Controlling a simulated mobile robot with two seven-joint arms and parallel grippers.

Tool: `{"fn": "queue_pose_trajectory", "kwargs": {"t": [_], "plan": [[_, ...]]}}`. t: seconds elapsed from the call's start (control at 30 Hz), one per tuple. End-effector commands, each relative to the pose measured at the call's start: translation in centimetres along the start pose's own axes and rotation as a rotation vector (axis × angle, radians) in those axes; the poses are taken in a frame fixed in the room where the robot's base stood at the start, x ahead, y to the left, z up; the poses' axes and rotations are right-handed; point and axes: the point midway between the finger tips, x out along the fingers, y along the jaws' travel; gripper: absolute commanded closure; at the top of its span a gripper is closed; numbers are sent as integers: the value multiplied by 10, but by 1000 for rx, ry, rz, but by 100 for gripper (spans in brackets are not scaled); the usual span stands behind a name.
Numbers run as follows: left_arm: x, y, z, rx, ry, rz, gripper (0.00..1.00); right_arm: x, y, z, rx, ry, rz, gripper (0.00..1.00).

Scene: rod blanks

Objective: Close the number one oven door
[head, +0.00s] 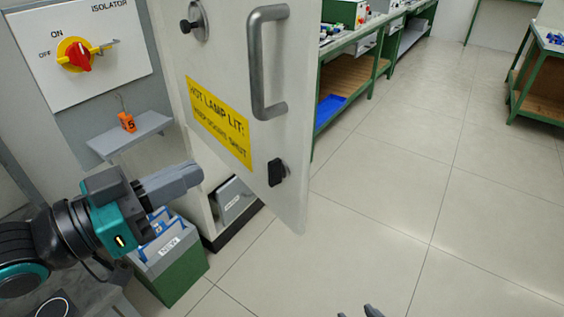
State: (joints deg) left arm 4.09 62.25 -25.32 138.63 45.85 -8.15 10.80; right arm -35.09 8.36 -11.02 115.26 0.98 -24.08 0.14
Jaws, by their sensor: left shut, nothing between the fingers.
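A pale door (215,70) stands swung open in the middle of the head view. It has a grey bar handle (257,62), a black latch (279,172) and a yellow label about the hot lamp and keeping doors shut. No door number is readable. My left gripper (194,173) is shut and empty, at the left of the door's lower part; I cannot tell whether it touches the door. Small dark tips at the bottom edge look like my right gripper (360,313), mostly out of frame.
An isolator panel (115,75) with a red knob is at upper left. Below it, a grey shelf (125,138) holds an orange tag marked 5 (127,121). A green bin (180,284) marked NEW stands on the floor under my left gripper. Green benches stand behind; floor at right is clear.

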Motion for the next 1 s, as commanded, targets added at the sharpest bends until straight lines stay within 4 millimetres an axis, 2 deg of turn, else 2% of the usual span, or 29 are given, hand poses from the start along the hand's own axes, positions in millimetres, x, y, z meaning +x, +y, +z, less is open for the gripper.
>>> {"fn": "queue_pose_trajectory", "kwargs": {"t": [0.17,0.37,1.0], "plan": [[0,4,-4,-2,-1,20,100,2,0,-1,0,6,-2,49],[14,4,-6,-3,3,18,100,1,0,-6,-1,13,-1,49],[106,7,-5,-2,1,20,100,-1,2,-7,-5,16,5,49]]}}
